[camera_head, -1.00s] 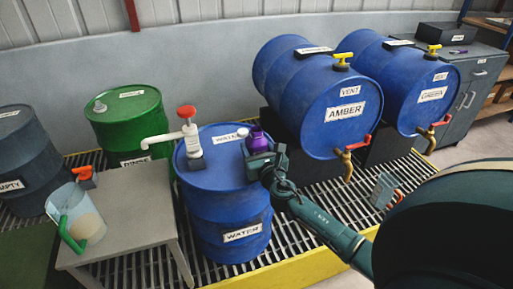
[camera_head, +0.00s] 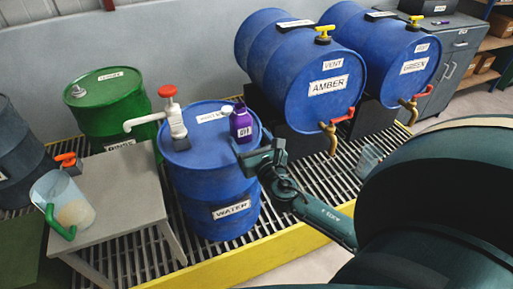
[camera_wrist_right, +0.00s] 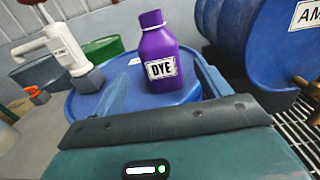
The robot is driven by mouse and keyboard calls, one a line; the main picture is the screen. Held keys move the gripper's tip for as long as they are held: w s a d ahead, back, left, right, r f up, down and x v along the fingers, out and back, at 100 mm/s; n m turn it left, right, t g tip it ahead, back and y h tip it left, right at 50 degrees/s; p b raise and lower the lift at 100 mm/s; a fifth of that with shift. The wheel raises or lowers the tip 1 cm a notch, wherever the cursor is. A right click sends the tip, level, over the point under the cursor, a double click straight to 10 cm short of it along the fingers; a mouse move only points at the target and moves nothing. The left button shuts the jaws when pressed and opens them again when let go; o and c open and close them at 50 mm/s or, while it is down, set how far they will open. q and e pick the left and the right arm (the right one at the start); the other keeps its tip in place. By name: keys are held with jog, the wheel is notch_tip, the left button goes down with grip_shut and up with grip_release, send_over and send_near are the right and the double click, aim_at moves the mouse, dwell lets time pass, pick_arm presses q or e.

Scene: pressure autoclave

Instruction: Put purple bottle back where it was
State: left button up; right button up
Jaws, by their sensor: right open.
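The purple bottle (camera_head: 241,123), with a white label reading DYE in the right wrist view (camera_wrist_right: 158,58), stands upright on top of the blue WATER drum (camera_head: 212,180), near its right edge. My right gripper (camera_head: 258,153) is open and empty, just in front of and below the bottle, apart from it. In the right wrist view the bottle stands clear beyond the dark gripper body (camera_wrist_right: 170,122). My left gripper is not in view.
A white pump with a red knob (camera_head: 168,91) stands on the WATER drum left of the bottle. The blue AMBER drum (camera_head: 300,70) lies close behind on the right. A grey table (camera_head: 120,195) holds a clear jug (camera_head: 65,200). A clear container (camera_head: 367,160) stands on the grating.

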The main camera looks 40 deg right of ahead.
jog(key=s+a+f+m+g+y, duration=0.3)
jog(key=s+a+m, duration=0.6)
jog(key=m, duration=0.6)
jog(key=s+a+f+m+g+y, duration=0.3)
jog(key=s+a+f+m+y, duration=0.2)
jog(key=s+a+m, duration=0.5)
jog(key=a+f+m, duration=0.1)
jog(key=a+m, duration=0.1)
jog(key=m, duration=0.3)
jog(key=shift+s+f, duration=0.15)
jog(key=shift+f, duration=0.15)
